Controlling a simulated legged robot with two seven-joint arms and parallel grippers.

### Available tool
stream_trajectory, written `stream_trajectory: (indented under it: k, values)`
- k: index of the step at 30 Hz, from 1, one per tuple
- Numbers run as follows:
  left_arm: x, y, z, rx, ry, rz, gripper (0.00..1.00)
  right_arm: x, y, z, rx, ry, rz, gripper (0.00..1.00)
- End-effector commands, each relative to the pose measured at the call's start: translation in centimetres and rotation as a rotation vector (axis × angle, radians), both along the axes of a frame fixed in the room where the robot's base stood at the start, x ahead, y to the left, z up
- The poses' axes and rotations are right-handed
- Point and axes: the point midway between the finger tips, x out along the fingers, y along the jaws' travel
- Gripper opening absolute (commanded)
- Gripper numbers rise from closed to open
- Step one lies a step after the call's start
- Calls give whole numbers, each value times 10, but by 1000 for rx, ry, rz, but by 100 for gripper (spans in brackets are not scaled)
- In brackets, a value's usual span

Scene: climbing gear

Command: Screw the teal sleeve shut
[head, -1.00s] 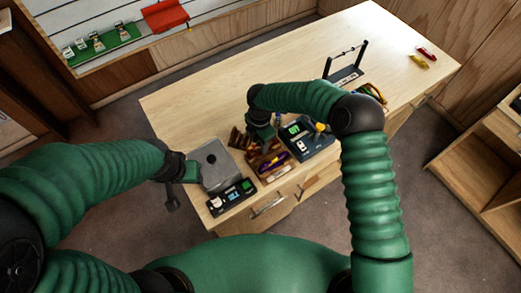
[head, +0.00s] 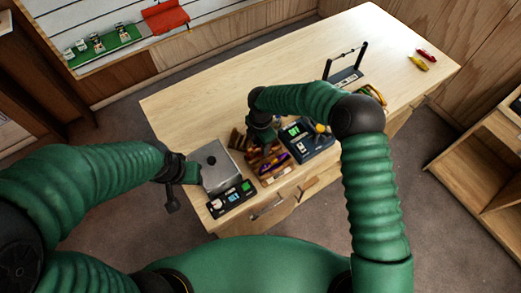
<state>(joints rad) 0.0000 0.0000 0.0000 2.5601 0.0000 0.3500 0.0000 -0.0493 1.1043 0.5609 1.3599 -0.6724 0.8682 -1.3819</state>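I cannot make out the teal sleeve at this scale. My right gripper (head: 266,137) reaches down over a wooden tray (head: 281,177) of small gear, with a purple piece in it. The wrist hides the fingertips and whatever is between them. My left gripper (head: 190,172) is at the left edge of a grey metal plate (head: 215,168) on the workbench. Its fingers are too small and dark to tell whether they are open or shut.
The workbench (head: 200,100) holds a dark device with a green display (head: 294,131), a small black device (head: 231,198) at its front edge, a black frame stand (head: 345,76) and red and yellow pieces (head: 418,62). Its back left is clear.

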Motion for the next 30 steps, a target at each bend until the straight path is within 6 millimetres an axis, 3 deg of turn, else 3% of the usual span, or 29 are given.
stream_trajectory:
  k: [6, 30]
  values:
    - [0, 0, 15, 0, 0, 0, 44, 2, 1, 22, 0, -1, 1, 40]
    - [0, 0, 9, 0, 0, 0, 44, 9, 6, 20, 1, -2, 0, 40]
